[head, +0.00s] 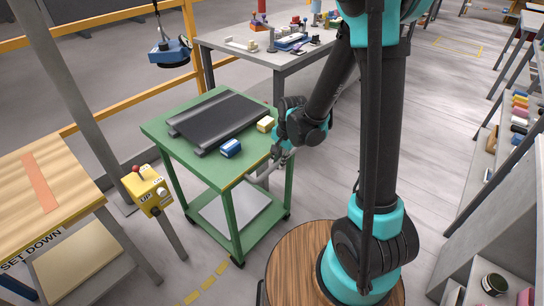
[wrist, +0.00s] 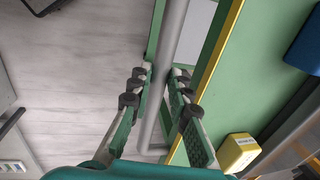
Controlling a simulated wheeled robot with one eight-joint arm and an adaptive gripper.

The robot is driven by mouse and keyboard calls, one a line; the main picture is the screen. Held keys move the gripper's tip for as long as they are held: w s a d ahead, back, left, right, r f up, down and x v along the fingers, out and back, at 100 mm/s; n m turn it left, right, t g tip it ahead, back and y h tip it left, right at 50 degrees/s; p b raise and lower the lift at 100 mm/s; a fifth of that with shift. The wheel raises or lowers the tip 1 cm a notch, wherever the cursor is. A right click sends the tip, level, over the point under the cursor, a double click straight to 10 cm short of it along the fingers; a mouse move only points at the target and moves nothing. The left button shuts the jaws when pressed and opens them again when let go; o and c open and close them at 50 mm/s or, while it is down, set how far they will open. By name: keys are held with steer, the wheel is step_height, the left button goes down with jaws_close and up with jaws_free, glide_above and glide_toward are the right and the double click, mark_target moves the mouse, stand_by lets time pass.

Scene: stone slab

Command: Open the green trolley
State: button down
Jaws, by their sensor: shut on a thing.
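The green trolley (head: 160,132) stands in front of me in the head view, an open frame with a green top, green legs and a grey lower shelf (head: 230,214). A grey handle bar (head: 264,173) runs along its near right edge. In the wrist view the grey bar (wrist: 171,40) passes between the two fingers, beside the yellow-lined edge of the green top (wrist: 262,75). My gripper (wrist: 160,85) is shut on this bar; it also shows at the bar in the head view (head: 284,158). The far part of the bar is hidden by my arm.
A yellow control box (head: 150,192) on a post and a wooden set-down table (head: 70,190) stand left. A grey workbench (head: 250,50) stands behind.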

steer(key=shift+s+d, duration=0.2)
steer(key=shift+d, duration=0.05)
steer(key=c, duration=1.4)
jaws_free()
steer(key=r, duration=0.4)
steer(key=s+d+r, duration=0.1)
steer(key=r, duration=0.6)
steer(key=shift+s+d+r, duration=0.2)
steer(key=shift+d+r, duration=0.2)
steer(key=s+d+f+n+t, duration=0.1)
steer(key=s+d+n, duration=0.1)
steer(key=s+d, duration=0.2)
steer(key=s+d+f+n+t+h, duration=0.1)
steer(key=s+d+f+n, duration=0.1)
steer(key=d, duration=0.5)
steer(key=s+d+f+n, duration=0.1)
steer(key=s+d+n, duration=0.2)
steer(key=s+d, duration=0.3)
steer(key=shift+f+n+t+h, duration=0.3)
steer(key=shift+t+h, duration=0.1)
